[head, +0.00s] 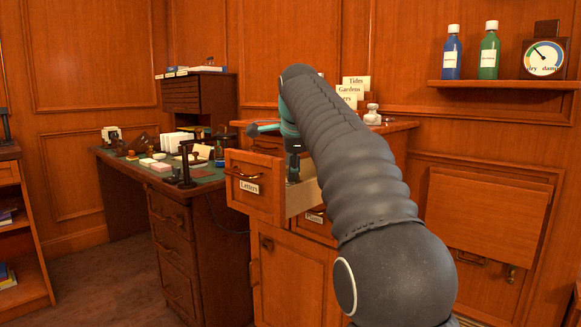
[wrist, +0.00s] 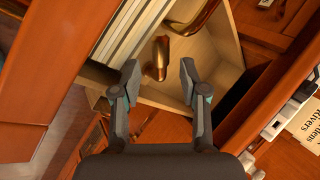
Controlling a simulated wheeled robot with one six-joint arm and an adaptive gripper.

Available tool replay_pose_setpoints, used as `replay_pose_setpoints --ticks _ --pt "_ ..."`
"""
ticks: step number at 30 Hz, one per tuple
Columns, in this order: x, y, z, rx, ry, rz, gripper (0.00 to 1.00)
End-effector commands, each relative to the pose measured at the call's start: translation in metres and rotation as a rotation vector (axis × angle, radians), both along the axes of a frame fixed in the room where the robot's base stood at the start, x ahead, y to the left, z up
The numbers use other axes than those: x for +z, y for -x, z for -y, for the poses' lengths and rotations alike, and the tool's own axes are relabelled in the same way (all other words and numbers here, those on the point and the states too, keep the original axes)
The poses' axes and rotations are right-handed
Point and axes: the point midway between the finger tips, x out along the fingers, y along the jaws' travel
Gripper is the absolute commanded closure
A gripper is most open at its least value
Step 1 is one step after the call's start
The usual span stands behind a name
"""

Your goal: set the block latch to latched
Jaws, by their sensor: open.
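My gripper (head: 293,162) reaches down into an open drawer (head: 252,190) labelled "Letters", and my arm hides part of the cabinet behind it. In the wrist view my gripper (wrist: 159,70) is open, its two fingertips apart over the drawer's pale inside. A brass piece (wrist: 157,58) lies in the drawer between and just beyond the fingertips; I see nothing gripped. A small dark block-like fitting (head: 267,243) sits on the cabinet door below the drawer. I cannot tell which one is the block latch.
A desk (head: 125,165) with a lamp, boxes and papers stands at left. A larger curved brass object (wrist: 192,15) lies deeper in the drawer. Signs (head: 349,90) stand on the cabinet top. A shelf (head: 500,84) holds bottles and a gauge. Floor shows clear at lower left.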

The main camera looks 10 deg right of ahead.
Motion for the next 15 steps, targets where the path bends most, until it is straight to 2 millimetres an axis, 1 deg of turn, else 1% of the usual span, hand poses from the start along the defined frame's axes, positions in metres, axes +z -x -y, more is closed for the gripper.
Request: replay_pose_setpoints --ticks 1,2,3,6,9,10,15 --pt "0.0001 0.0001 0.0001 0.000 0.000 0.000 0.61" --pt "0.0002 0.0001 0.0001 0.000 0.000 0.000 0.69" --pt "0.0002 0.0001 0.0001 0.000 0.000 0.000 0.79" --pt "0.0001 0.0002 0.0001 0.000 0.000 0.000 1.00" --pt "-0.0001 0.0002 0.0004 -0.001 0.001 -0.001 1.00" --pt "-0.0002 0.0002 -0.0056 0.001 0.000 -0.001 1.00" --pt "0.0005 0.0005 -0.0003 0.013 -0.001 -0.001 1.00"
